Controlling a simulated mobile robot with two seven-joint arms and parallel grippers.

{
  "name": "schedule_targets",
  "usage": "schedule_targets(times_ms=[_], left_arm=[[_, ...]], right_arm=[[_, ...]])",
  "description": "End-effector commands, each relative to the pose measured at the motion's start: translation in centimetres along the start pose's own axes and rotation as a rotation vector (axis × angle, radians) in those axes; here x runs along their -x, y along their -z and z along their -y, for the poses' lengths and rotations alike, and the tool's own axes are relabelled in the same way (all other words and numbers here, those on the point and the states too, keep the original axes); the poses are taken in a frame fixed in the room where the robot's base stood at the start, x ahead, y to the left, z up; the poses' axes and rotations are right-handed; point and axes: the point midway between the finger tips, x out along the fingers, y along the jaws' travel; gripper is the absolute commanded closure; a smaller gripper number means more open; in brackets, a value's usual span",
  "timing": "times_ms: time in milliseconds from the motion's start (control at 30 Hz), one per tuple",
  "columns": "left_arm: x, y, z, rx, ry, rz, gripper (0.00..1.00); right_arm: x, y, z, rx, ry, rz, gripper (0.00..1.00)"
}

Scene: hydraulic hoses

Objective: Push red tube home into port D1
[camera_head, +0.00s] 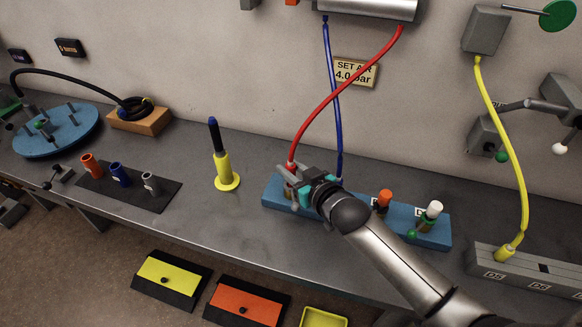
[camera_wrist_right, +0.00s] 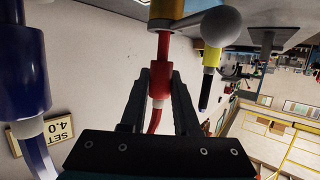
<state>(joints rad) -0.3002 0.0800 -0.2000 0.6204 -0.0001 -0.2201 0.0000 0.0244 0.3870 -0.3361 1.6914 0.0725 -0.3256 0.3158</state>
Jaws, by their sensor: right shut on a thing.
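The red tube (camera_head: 327,103) hangs from the silver unit at the top and curves down to the left end of the blue port block (camera_head: 433,239). My right gripper (camera_head: 290,180) is at that end. In the right wrist view, which is upside down, my right gripper (camera_wrist_right: 160,85) is shut on the red end fitting (camera_wrist_right: 161,80). The fitting's narrower red stem (camera_wrist_right: 163,45) meets the brass-coloured port (camera_wrist_right: 166,9), and a length of stem shows outside it. The port's label is hidden. My left gripper is not in view.
The blue tube (camera_head: 328,60) goes down behind my right gripper; its thick end (camera_wrist_right: 22,80) is close on the left in the wrist view. A grey ball knob (camera_wrist_right: 222,26) is beside the port. Orange (camera_head: 385,198) and white (camera_head: 434,208) caps stand on the block. A yellow stand (camera_head: 222,172) is left.

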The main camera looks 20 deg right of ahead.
Motion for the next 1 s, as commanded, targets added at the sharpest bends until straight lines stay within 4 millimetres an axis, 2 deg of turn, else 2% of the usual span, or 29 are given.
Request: schedule_targets(times_ms=[500, 533, 800, 1000], left_arm=[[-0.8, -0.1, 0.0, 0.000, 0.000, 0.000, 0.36], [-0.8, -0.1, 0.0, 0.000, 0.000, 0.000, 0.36], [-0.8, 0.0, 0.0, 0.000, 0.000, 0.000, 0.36], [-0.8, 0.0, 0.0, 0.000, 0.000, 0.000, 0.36]], right_arm=[[-0.4, -1.3, 0.0, 0.000, 0.000, 0.000, 1.00], [-0.4, -1.2, 0.0, 0.000, 0.000, -0.001, 0.67], [-0.4, -1.2, 0.0, 0.000, 0.000, 0.000, 0.36], [-0.4, -1.2, 0.0, 0.000, 0.000, 0.000, 0.35]])
